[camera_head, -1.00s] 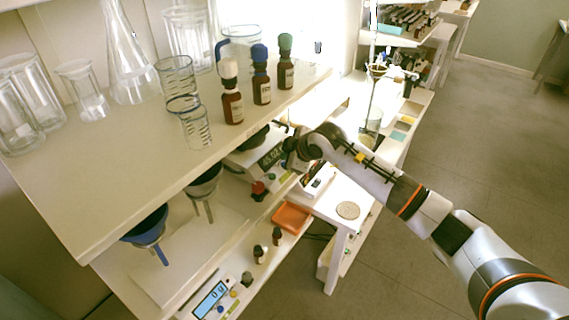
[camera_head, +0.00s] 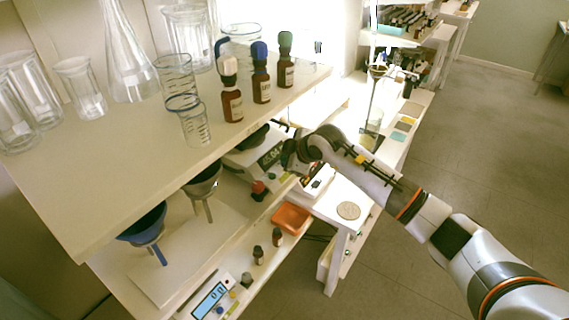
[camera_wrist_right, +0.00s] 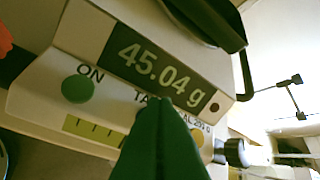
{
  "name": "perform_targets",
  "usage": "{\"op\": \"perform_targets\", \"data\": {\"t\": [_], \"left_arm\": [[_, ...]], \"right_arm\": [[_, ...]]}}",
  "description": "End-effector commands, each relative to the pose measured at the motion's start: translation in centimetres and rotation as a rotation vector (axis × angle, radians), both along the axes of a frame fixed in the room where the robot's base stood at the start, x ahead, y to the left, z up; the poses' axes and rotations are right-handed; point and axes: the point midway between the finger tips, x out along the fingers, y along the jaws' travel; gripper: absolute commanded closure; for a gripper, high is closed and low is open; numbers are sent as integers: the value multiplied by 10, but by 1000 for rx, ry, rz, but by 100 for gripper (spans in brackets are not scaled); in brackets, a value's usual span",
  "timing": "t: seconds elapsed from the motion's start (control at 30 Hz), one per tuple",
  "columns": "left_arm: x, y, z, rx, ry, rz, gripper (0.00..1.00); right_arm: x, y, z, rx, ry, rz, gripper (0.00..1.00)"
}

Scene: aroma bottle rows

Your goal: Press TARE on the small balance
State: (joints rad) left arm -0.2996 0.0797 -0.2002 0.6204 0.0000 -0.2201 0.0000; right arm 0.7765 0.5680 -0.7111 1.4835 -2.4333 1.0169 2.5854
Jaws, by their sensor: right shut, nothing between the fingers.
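A white balance (camera_head: 244,158) stands on the lower shelf. Its display (camera_wrist_right: 150,69) reads 45.04 g in the right wrist view. Its front panel has a green ON button (camera_wrist_right: 78,89) and a partly covered label starting "TA". My right gripper (camera_wrist_right: 161,104) is shut and empty. Its green fingertips are over the panel at that label and hide whatever button lies under them; I cannot tell whether they touch it. In the head view the right wrist hides part of this balance. A second balance with a blue display (camera_head: 210,300) stands at the shelf's near end. My left gripper is out of view.
The upper shelf (camera_head: 120,175) overhangs the balances and carries glassware and three brown bottles (camera_head: 261,86). An orange tray (camera_head: 291,217) and two small bottles (camera_head: 277,237) stand on the lower shelf. A red-topped item (camera_head: 258,188) is close to the first balance. Open floor lies right.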

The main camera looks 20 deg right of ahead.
Motion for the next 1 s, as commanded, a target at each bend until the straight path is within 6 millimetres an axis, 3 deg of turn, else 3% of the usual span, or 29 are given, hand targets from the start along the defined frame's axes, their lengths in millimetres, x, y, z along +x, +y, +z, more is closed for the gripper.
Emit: {"op": "perform_targets", "data": {"t": [1.0], "left_arm": [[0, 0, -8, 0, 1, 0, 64]], "right_arm": [[0, 0, -9, 0, 1, 0, 100]]}}
